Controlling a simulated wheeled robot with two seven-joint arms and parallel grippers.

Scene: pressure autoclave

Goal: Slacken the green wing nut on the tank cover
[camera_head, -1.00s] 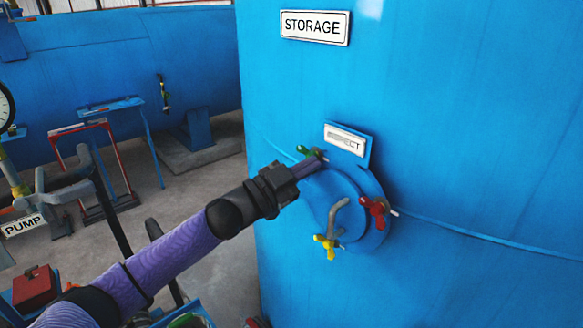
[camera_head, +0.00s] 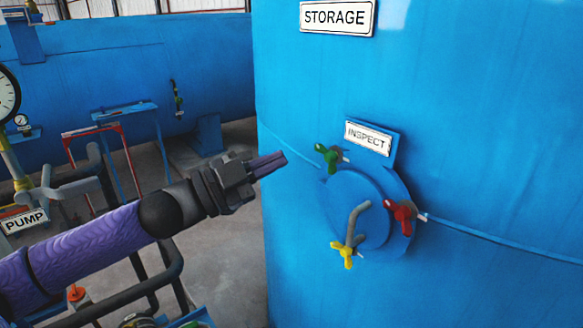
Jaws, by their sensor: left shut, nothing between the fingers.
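The green wing nut (camera_head: 327,157) sits at the upper left rim of the round blue tank cover (camera_head: 352,200), on the large blue storage tank. A red wing nut (camera_head: 402,213) is at the cover's right and a yellow one (camera_head: 346,252) at its lower edge. A grey bent handle (camera_head: 354,226) stands out from the cover. My left gripper (camera_head: 284,158) is shut and empty. In the picture its tips are a little left of the green wing nut, with a gap between them. My right gripper is not in view.
An INSPECT plate (camera_head: 368,137) stands just above the cover, close to the green wing nut. At left are a pressure gauge (camera_head: 7,95), pump pipework with a grey valve handle (camera_head: 70,187) and a red stand (camera_head: 97,130). Floor shows between them and the tank.

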